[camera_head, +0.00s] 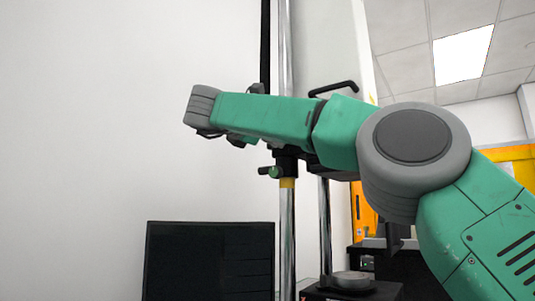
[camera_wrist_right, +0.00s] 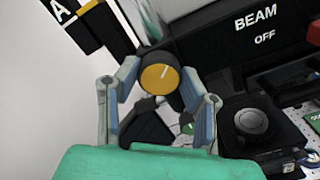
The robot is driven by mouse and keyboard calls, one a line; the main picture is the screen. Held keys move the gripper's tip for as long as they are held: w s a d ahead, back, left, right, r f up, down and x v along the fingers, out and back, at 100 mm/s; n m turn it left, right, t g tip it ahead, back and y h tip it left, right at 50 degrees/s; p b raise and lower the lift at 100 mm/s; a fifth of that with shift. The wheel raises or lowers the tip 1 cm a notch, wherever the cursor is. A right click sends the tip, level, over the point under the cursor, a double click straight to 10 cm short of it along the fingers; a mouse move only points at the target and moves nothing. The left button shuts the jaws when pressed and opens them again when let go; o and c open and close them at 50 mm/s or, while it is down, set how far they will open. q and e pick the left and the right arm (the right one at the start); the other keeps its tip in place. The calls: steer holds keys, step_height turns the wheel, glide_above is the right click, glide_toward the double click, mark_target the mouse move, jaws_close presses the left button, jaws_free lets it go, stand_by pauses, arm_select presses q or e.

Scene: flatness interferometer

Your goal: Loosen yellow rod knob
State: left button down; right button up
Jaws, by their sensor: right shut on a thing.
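In the right wrist view, the yellow-faced knob (camera_wrist_right: 162,77) with a dark rim sits between the two fingers of my right gripper (camera_wrist_right: 160,84). The fingers are shut on it from both sides. In the head view, my green right arm reaches in from the right and crosses in front of the vertical chrome rod (camera_head: 287,235). A yellow band (camera_head: 287,183) shows on the rod below the arm, next to a dark clamp (camera_head: 284,162). My right fingertips and the yellow knob cannot be made out there. My left gripper is in neither view.
A black screen-like panel (camera_head: 208,262) stands at lower left. A round disc (camera_head: 352,280) sits on a dark base right of the rod.

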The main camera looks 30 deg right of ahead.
steer(key=m, duration=0.1)
steer(key=m+b, duration=0.2)
steer(key=shift+w+d+f+m, duration=0.1)
steer(key=shift+d+f+m, duration=0.05)
steer(key=shift+d+m, duration=0.15)
steer(key=shift+m+b, duration=0.8)
steer(key=shift+m, duration=1)
